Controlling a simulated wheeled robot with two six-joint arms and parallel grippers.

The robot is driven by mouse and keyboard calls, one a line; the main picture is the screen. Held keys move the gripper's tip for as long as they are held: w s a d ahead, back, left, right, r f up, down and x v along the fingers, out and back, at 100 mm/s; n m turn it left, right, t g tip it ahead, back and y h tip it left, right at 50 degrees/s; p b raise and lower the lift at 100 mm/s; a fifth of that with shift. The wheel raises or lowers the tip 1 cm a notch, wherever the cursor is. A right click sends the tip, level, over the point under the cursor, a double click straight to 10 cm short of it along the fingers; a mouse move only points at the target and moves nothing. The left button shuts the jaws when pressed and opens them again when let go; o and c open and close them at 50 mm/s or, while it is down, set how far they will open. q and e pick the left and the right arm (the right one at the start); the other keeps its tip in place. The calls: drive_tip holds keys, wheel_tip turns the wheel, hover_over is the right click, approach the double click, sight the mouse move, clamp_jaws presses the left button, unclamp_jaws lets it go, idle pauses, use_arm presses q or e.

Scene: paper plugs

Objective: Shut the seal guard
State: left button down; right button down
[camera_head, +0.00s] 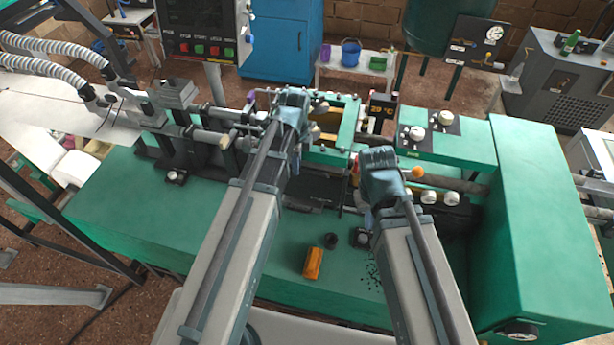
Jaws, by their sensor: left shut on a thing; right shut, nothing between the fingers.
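The seal guard appears to be the green frame (346,130) with a see-through window, in the middle of the green machine. My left gripper (291,98) is at the frame's left edge. It is shut on a part there that looks like the guard's edge or handle; the fingers hide the exact grip. My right gripper (378,160) is shut and empty, just right of and nearer than the frame. My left arm hides part of the machine below the guard's left side.
Metal rods and clamps crowd the left.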

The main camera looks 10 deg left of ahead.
use_arm(q)
drive_tip(key=shift+r+p, duration=1.65)
drive_tip(key=shift+r, duration=0.15)
drive_tip(key=c, duration=1)
unclamp_jaws()
drive_tip(key=shift+c, duration=0.2)
drive_tip(key=shift+r, duration=0.15)
wheel_tip(320, 180, up, 7)
drive_tip(key=p, duration=0.7)
